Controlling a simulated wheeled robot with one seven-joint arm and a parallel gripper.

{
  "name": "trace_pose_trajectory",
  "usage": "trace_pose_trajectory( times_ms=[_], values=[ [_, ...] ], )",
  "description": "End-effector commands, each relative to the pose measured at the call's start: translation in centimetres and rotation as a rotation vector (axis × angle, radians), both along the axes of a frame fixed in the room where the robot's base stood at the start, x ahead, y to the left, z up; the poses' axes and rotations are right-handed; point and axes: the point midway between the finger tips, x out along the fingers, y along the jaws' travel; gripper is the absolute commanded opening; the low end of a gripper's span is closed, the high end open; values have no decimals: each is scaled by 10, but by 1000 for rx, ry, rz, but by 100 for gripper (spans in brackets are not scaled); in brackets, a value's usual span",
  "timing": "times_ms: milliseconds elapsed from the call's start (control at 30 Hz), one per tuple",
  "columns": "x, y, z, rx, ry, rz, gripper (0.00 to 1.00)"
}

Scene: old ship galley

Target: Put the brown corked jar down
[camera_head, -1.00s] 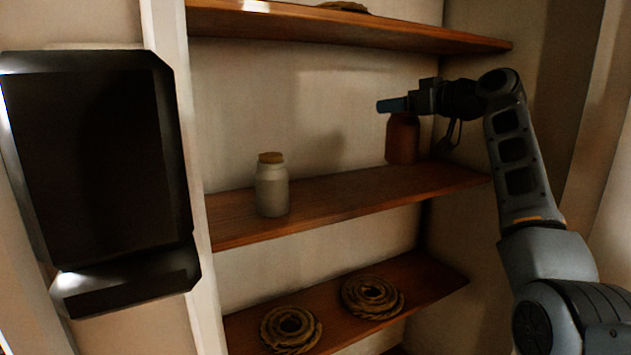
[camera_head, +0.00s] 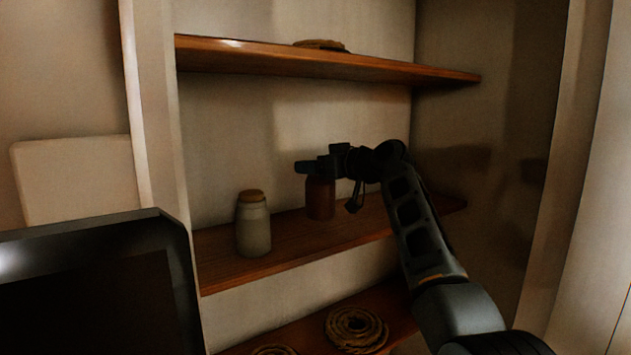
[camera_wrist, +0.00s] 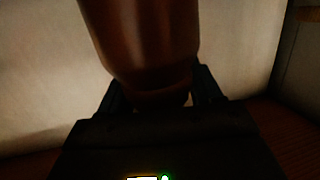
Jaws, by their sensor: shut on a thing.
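The brown jar (camera_head: 320,199) is at the middle shelf (camera_head: 290,248), right of the pale jar. In the wrist view the brown jar (camera_wrist: 145,35) fills the upper middle, between the fingers of my gripper (camera_wrist: 152,95).
A pale corked jar (camera_head: 253,226) stands on the same shelf to the left. Rope coils (camera_head: 356,328) lie on the shelf below. An upper shelf (camera_head: 330,65) runs above my arm. The middle shelf is clear to the right of the brown jar.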

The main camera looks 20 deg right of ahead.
Motion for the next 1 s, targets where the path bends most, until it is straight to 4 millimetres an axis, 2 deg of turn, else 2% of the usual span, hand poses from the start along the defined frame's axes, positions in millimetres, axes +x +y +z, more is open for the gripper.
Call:
trace_pose_trajectory(
  times_ms=[133,367,700,733,1000],
  values=[
    [0,0,-7,2,-1,-1,0],
    [0,0,-37,1,0,-1,0],
    [0,0,-41,0,-3,-1,0],
    [0,0,-43,0,0,0,65],
    [0,0,-42,0,0,0,90]
  ],
)
